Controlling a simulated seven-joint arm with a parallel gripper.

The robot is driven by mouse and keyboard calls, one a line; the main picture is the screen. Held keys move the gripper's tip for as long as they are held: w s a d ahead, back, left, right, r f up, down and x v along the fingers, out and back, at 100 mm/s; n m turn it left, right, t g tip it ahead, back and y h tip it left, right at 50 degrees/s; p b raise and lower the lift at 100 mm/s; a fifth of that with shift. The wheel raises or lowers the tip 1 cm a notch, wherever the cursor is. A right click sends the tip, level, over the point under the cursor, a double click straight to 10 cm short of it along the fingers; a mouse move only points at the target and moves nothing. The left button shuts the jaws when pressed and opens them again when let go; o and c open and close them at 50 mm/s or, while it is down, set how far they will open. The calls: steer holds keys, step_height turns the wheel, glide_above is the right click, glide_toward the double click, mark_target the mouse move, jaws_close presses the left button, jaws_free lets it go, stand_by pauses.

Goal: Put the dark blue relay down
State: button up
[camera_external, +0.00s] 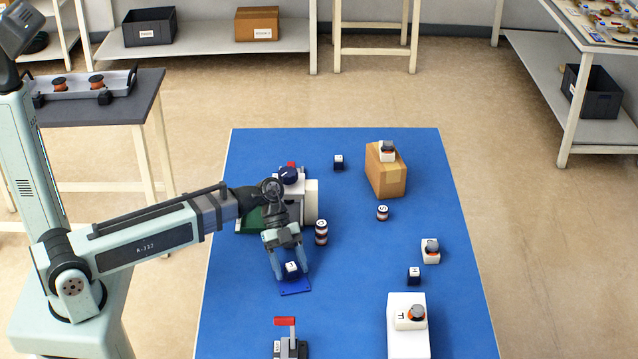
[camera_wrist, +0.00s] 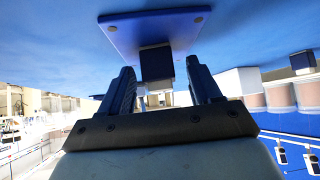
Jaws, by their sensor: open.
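The dark blue relay (camera_external: 291,267), with a white marked top, stands on a small blue plate (camera_external: 296,288) on the blue table. In the wrist view the relay (camera_wrist: 157,66) is a dark block against the blue plate (camera_wrist: 135,29), between my two fingers. My gripper (camera_external: 289,270) is open around it, and a gap shows on each side of the block in the wrist view (camera_wrist: 163,85). Part of the relay is hidden by the fingers in the external view.
A white machine with a dark blue knob (camera_external: 289,175) stands behind my gripper. Banded cylinders (camera_external: 321,238) stand to its right. A red-handled device (camera_external: 285,322) is at the front. A cardboard box (camera_external: 388,178) and white block (camera_external: 408,343) stand right. The table's middle is largely clear.

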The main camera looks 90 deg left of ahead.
steer(key=shift+r, duration=0.15)
steer(key=shift+a+r, duration=0.25)
steer(key=shift+a, duration=0.05)
steer(key=v, duration=0.2)
steer(key=shift+s+a+r, duration=0.1)
steer(key=shift+a+r, duration=0.05)
steer(key=shift+r, duration=0.05)
step_height(320, 180, up, 7)
steer(key=shift+f, duration=0.1)
stand_by(0.4)
